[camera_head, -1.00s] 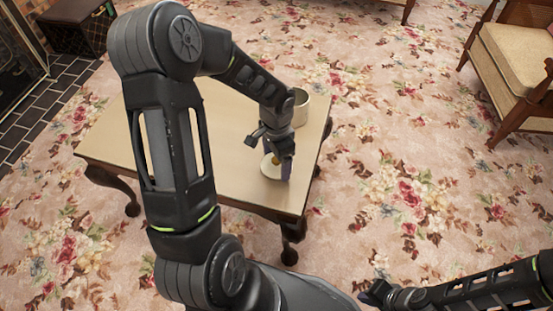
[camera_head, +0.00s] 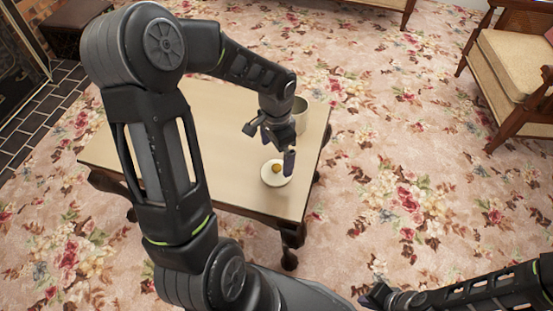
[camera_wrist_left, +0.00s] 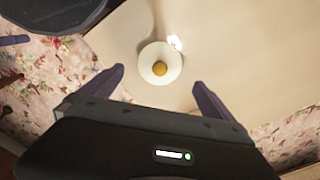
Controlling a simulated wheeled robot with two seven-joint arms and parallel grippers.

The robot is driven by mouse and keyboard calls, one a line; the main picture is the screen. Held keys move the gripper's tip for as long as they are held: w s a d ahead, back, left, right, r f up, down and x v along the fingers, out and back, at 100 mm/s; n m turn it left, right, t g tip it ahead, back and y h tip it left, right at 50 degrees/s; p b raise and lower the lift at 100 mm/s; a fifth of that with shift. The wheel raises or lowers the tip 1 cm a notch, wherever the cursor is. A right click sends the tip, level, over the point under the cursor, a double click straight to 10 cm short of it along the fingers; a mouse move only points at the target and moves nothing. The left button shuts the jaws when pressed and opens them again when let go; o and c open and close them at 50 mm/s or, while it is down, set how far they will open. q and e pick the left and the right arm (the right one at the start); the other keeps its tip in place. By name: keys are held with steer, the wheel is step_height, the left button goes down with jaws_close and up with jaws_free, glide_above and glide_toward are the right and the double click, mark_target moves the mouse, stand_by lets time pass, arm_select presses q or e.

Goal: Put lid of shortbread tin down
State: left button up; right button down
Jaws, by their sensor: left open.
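The lid (camera_head: 282,179), a round white disc with a yellow-gold knob in its middle, lies on the table (camera_head: 240,185) near its front right edge. It also shows in the left wrist view (camera_wrist_left: 148,70), between and beyond the fingers. My left gripper (camera_head: 270,146) is open and empty, above and just behind the lid, apart from it; its spread fingertips show in the left wrist view (camera_wrist_left: 157,82). The tin (camera_head: 299,112), a pale round container, stands on the table behind the gripper and is partly hidden by it. My right gripper (camera_head: 372,296) is low at the bottom, its jaws unclear.
My left arm covers the table's left part. Floral carpet surrounds the table. A cushioned wooden chair (camera_head: 510,65) stands at the upper right. A dark box (camera_head: 80,28) stands at the upper left by the tiled hearth (camera_head: 45,105). The table's right edge is close to the lid.

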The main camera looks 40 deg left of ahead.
mark_target(277, 167)
arm_select(q)
step_height(277, 167, up, 5)
steer(key=shift+f+p, duration=0.1)
steer(key=shift+p, duration=0.3)
stand_by(0.6)
